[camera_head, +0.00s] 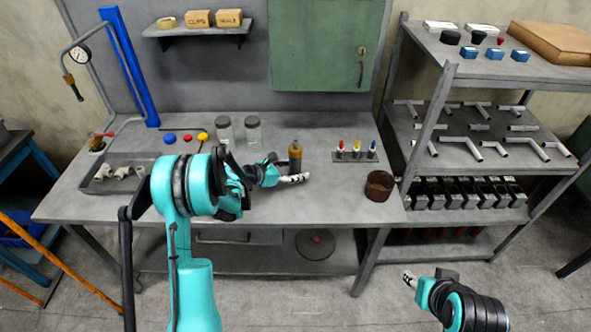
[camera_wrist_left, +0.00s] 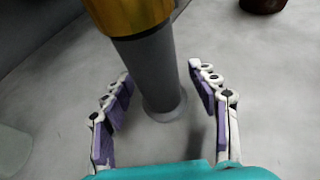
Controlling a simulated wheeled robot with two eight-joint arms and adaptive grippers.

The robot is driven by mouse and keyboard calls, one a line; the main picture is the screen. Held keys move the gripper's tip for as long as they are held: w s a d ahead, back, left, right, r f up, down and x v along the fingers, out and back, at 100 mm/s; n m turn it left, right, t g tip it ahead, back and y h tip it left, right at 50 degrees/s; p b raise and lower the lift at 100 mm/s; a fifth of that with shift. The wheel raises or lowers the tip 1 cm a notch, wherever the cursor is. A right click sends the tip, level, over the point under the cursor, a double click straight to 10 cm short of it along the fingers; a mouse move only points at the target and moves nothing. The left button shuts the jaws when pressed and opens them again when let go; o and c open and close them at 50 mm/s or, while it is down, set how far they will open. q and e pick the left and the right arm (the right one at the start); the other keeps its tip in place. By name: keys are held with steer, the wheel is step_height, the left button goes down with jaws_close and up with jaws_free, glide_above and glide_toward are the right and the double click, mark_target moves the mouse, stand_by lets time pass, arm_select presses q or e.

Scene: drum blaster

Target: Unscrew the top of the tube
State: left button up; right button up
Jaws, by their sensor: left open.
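The tube (camera_head: 295,163) stands upright on the workbench, with a dark grey body and an orange-gold top (camera_head: 295,147). In the left wrist view the grey tube body (camera_wrist_left: 150,75) rises between my fingers, and the gold top (camera_wrist_left: 130,14) is cut off by the upper edge. My left gripper (camera_head: 289,171) is open around the lower part of the tube; its purple-padded fingers (camera_wrist_left: 162,72) are on either side with visible gaps. My right gripper (camera_head: 410,280) is low in front of the bench, away from the tube, and its jaw state is unclear.
Two glass jars (camera_head: 253,132) stand behind and left of the tube. A rack of coloured-tip markers (camera_head: 355,155) and a brown pot (camera_head: 380,186) are to its right. A grey parts tray (camera_head: 110,185) lies at the left. Bench space around the tube is mostly clear.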

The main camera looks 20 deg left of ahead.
mark_target(295, 162)
arm_select(q)
steer(key=shift+r, duration=0.1)
steer(key=shift+c, duration=0.7)
jaws_close()
steer(key=shift+r, duration=0.1)
steer(key=shift+r+p, duration=0.95)
steer(key=shift+r, duration=0.7)
steer(key=s+d+r+p, duration=0.4)
steer(key=s+d+r, duration=0.2)
steer(key=s+r, duration=0.15)
steer(key=s+a+r+n+t+y, duration=0.2)
steer(key=s+r+n+y, duration=0.2)
steer(key=s, duration=0.6)
steer(key=shift+a+r+n+t+y, duration=0.3)
steer(key=shift+r+t, duration=0.1)
steer(key=shift+r, duration=0.75)
